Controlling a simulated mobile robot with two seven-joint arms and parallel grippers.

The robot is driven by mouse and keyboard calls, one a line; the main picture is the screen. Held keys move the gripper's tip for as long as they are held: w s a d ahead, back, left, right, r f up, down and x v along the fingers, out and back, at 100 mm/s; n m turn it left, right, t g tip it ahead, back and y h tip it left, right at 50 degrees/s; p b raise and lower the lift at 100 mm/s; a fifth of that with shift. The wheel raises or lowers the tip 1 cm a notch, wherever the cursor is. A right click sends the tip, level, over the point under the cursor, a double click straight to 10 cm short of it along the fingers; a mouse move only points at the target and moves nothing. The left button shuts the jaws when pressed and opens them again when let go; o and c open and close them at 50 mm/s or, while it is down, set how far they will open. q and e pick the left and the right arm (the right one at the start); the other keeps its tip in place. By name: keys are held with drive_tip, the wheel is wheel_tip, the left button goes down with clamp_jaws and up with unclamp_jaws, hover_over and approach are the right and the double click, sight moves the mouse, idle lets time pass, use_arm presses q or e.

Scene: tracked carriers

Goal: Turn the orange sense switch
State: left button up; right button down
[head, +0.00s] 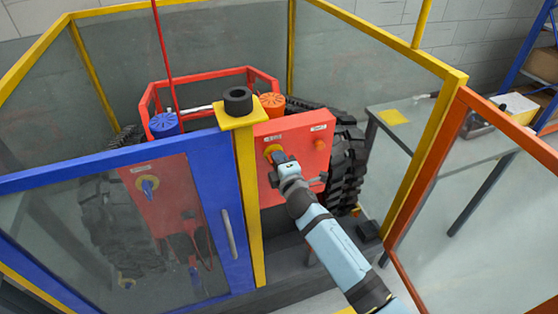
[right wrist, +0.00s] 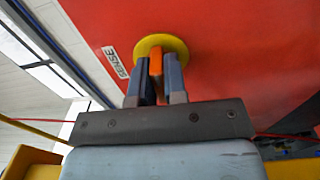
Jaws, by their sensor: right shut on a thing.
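The orange sense switch (right wrist: 156,62) sits on a round yellow plate (right wrist: 174,43) on the red panel (right wrist: 230,60), next to a label reading SENSE (right wrist: 116,62). In the right wrist view my right gripper (right wrist: 160,75) has its two fingers on either side of the orange handle, shut on it. The handle points roughly up and down in that view. In the head view my right gripper (head: 280,158) reaches the yellow plate (head: 272,150) on the red panel (head: 290,138) and mostly hides the switch. My left gripper is not in view.
A blue-framed glass door (head: 232,200) and a yellow post (head: 247,200) stand just left of the panel. Yellow rails and glass enclose the tracked carrier, whose black track (head: 345,165) is right of the panel. A grey table (head: 440,130) stands at right, beyond the orange frame (head: 430,180).

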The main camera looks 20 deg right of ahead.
drive_tip(key=c, duration=1.2)
unclamp_jaws()
drive_tip(key=shift+o, duration=0.2)
drive_tip(key=shift+s, duration=0.1)
drive_tip(key=s+b, duration=0.1)
drive_tip(key=s, duration=1.2)
drive_tip(key=shift+s+d, duration=0.25)
drive_tip(key=shift+s, duration=0.05)
drive_tip(key=s+f+m+g+y+p, duration=0.1)
drive_tip(key=s+f+m+g+p, duration=0.2)
drive_tip(key=s+m, duration=0.4)
drive_tip(key=s+f+m+g+y+p, duration=0.1)
drive_tip(key=s+f+m+g+p, duration=0.3)
drive_tip(key=s, duration=1)
drive_tip(key=f+m+p, duration=0.1)
drive_tip(key=m+p, duration=0.2)
drive_tip(key=m, duration=0.1)
drive_tip(key=shift+a+f+y, duration=0.3)
drive_tip(key=shift+f, duration=0.05)
